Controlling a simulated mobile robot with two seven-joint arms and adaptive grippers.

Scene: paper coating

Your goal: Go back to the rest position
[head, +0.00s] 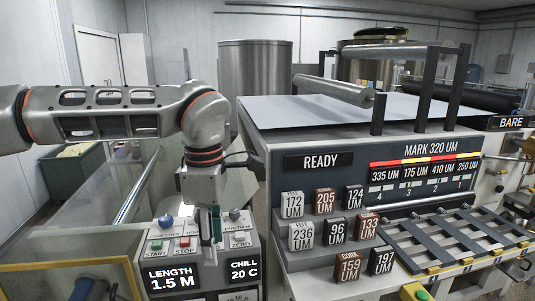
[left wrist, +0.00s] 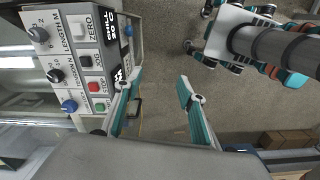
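My left arm comes in from the left in the head view, and its gripper (head: 211,240) points down in front of the control box (head: 208,274). In the left wrist view the two teal fingers of the left gripper (left wrist: 161,78) stand apart with nothing between them. The control box (left wrist: 100,50) shows beside the fingers there, with knobs and green and red buttons. In the head view the gripper hides part of the box's front between its two displays. They read LENGTH 1.5 M and CHILL 20 C. My right gripper cannot be made out in either view.
The coating machine (head: 300,165) stands right of the arm, with a READY display (head: 318,162). Several numbered blocks (head: 301,236) sit on its front steps, beside a slotted rack (head: 440,240). A clear guard panel (head: 75,210) and yellow rail (head: 65,265) stand at left.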

